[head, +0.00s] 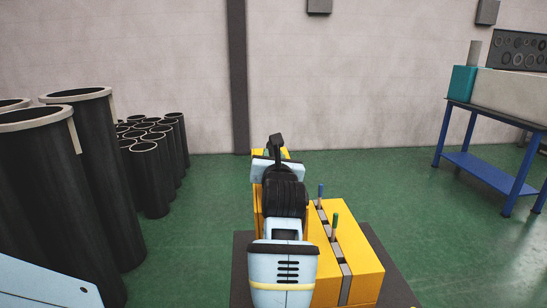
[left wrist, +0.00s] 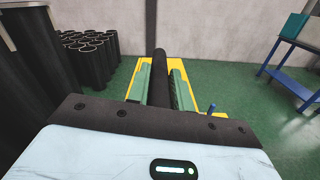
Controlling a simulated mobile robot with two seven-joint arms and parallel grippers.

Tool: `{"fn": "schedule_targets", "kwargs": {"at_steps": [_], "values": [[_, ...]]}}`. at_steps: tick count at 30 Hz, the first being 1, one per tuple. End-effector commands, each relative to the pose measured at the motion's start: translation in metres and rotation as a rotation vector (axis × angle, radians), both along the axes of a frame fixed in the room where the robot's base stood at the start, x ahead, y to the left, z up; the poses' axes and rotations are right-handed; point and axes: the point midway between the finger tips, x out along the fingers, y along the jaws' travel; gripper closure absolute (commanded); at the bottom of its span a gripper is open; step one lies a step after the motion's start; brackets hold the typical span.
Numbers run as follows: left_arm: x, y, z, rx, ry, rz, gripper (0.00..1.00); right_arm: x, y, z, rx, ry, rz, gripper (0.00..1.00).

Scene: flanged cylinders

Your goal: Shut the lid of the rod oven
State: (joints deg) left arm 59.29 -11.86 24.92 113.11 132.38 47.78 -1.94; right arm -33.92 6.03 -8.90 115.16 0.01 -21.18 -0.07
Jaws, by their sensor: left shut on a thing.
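A yellow box-shaped body, which I take to be the rod oven (head: 360,262), stands on a dark base in the lower middle of the head view. A blue handle and a green handle stick up from its top slots. My left gripper (head: 278,155) is over its far left part, largely hidden by my own wrist. In the left wrist view, a dark round bar (left wrist: 160,80) lies between two green strips above the yellow body (left wrist: 196,75). The gripper is shut on this bar. The lid's outline and angle are hidden by my arm. My right gripper is not in view.
Tall black flanged cylinders (head: 85,170) stand at the left, with several shorter black tubes (head: 150,180) beyond them. A blue bench (head: 490,170) stands at the right. Green floor (head: 380,180) is clear between the oven and the bench.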

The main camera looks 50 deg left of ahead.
Motion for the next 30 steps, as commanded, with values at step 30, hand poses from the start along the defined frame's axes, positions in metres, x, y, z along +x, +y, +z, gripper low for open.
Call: {"fn": "schedule_targets", "kwargs": {"at_steps": [30], "values": [[0.097, -0.078, 0.002, 0.217, 0.274, -0.004, 1.00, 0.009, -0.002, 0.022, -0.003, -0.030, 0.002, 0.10]]}}
